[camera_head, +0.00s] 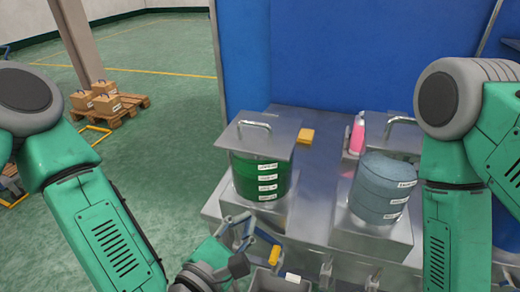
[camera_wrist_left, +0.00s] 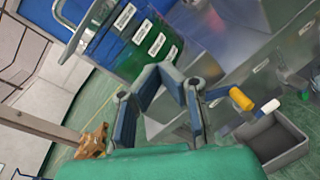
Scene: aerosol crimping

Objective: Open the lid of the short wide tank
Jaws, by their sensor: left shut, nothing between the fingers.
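A green tank (camera_head: 260,178) with white label strips stands on a metal block left of centre. Its flat square metal lid (camera_head: 246,142) with a bar handle (camera_head: 256,124) lies on top. A blue-grey tank (camera_head: 383,188) stands to its right, its lid (camera_head: 402,143) partly hidden by my right arm. I cannot tell for sure which is the short wide one. My left gripper (camera_head: 240,232) is shut and empty, low in front of the green tank. In the left wrist view the gripper (camera_wrist_left: 166,72) is below the green tank (camera_wrist_left: 130,42), apart from the handle. My right gripper is out of view.
A yellow block (camera_head: 306,136) and a pink bottle (camera_head: 357,136) stand on the metal bench between the tanks. A yellow-handled part (camera_head: 274,256) and a grey bin (camera_wrist_left: 272,142) are near my left gripper. Boxes on a pallet (camera_head: 110,112) stand far left. Blue panels rise behind.

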